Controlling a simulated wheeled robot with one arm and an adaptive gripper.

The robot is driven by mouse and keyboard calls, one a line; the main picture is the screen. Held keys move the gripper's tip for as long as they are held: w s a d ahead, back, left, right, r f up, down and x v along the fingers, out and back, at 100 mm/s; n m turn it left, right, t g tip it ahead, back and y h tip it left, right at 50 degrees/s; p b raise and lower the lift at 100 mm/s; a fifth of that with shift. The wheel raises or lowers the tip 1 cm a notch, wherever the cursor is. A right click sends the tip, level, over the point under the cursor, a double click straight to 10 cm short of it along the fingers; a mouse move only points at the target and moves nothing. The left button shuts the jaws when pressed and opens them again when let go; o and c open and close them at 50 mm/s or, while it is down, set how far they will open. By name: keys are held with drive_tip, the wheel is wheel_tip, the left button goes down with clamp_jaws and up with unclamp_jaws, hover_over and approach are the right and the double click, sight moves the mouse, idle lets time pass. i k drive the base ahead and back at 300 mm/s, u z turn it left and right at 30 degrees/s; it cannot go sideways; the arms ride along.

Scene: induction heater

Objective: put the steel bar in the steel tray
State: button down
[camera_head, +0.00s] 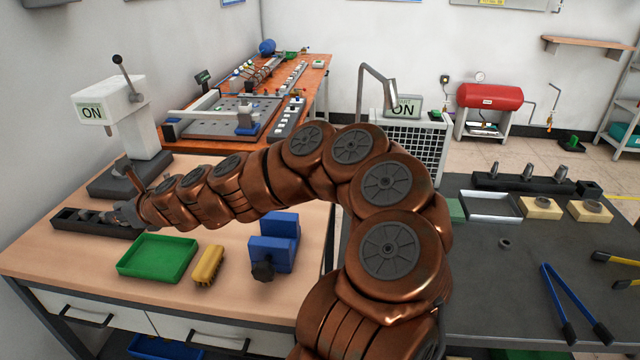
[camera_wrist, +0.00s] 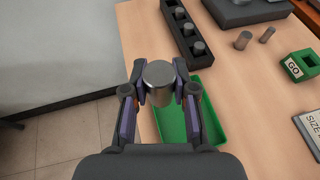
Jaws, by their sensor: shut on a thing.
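In the wrist view my gripper (camera_wrist: 160,98) is shut on a steel bar (camera_wrist: 159,76), a short grey cylinder seen mostly from its upper end. The bar is over the left edge of the wooden bench, beside the green tray. In the head view my gripper (camera_head: 124,214) is at the far left, by the black rack; the held bar cannot be made out clearly there. The steel tray (camera_head: 490,205) is a shallow silver tray on the dark table at the right, far from my gripper. It looks empty.
The black rack (camera_wrist: 178,32) holds several steel cylinders. The green tray (camera_head: 158,257), yellow brush (camera_head: 208,264) and blue vise (camera_head: 273,242) are on the bench. Blue tongs (camera_head: 572,302) lie on the dark table.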

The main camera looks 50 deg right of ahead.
sight(488, 209)
drive_tip(key=u, duration=0.05)
drive_tip(key=k, duration=0.75)
drive_tip(key=z, duration=1.3)
drive_tip(key=i, duration=0.5)
drive_tip(key=z, duration=0.05)
